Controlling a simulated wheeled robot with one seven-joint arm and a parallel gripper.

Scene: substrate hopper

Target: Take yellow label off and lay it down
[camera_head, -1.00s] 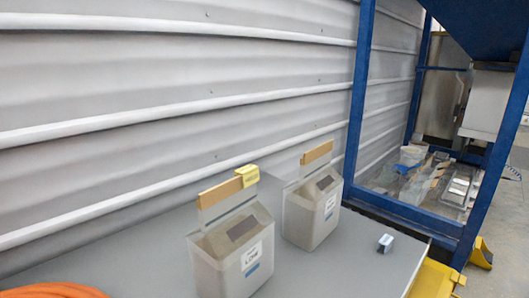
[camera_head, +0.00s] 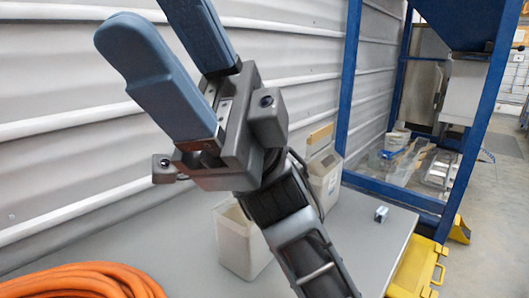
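The yellow label is hidden in this view, behind my arm and gripper. My gripper (camera_head: 160,38) is raised large in front of the camera, its two blue fingers pointing up and left. The fingers stand apart with nothing seen between them. The left white bin (camera_head: 236,243) stands on the grey table, its upper part and its wooden strip covered by my arm. The right white bin (camera_head: 328,183) stands behind my arm, with a wooden strip (camera_head: 321,137) standing up at its back.
A coiled orange hose (camera_head: 85,281) lies at the front left of the grey table (camera_head: 360,240). A blue frame (camera_head: 353,80) and a yellow part (camera_head: 418,268) stand to the right. A ribbed wall (camera_head: 60,120) runs behind.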

